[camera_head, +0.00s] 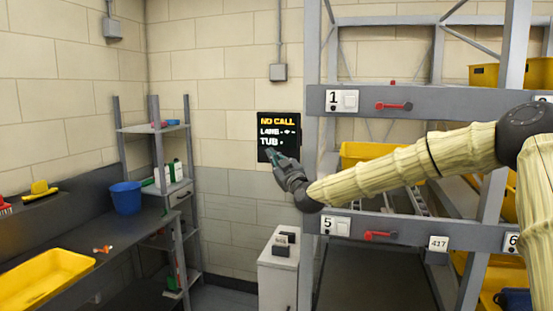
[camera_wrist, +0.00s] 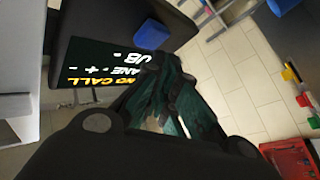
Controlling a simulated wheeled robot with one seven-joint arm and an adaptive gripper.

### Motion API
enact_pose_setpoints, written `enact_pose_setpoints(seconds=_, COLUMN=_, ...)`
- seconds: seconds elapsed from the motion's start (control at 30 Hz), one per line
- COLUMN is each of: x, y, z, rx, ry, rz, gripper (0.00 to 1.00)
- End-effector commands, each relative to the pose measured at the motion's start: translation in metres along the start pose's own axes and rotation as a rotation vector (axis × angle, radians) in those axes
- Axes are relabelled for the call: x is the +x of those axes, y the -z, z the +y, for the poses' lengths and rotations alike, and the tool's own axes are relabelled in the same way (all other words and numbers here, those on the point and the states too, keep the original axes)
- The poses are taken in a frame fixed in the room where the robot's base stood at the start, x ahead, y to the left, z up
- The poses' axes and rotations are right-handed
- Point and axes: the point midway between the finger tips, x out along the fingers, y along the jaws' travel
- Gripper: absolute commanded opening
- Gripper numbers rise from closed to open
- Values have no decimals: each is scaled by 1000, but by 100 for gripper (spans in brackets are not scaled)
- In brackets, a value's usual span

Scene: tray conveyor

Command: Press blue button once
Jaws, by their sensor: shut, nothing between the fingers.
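In the wrist view a small blue block (camera_wrist: 150,34), which looks like the blue button, shows against a dark surface. It lies just beyond my fingertips, slightly left of them; I cannot tell whether they touch. My gripper (camera_wrist: 168,62) is shut and empty. In the head view my gripper (camera_head: 270,153) is in front of the lower edge of the black display (camera_head: 278,121), which reads "NO CALL", "LANE" and "TUB". The display also shows in the wrist view (camera_wrist: 100,68), turned over. I cannot make out the blue button in the head view.
A grey cabinet (camera_head: 277,273) with small dark boxes on top stands below my gripper. A grey rack (camera_head: 313,170) with yellow tubs and red levers is close on the right. A dark bench (camera_head: 95,232) with a blue bucket (camera_head: 126,198) and a yellow tub (camera_head: 45,280) is at left.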

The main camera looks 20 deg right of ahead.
Motion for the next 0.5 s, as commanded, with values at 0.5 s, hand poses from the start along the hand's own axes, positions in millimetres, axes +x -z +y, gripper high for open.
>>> enact_pose_setpoints(seconds=0.5, x=6, y=-4, z=4, rx=-1, ry=0, rz=0, gripper=0)
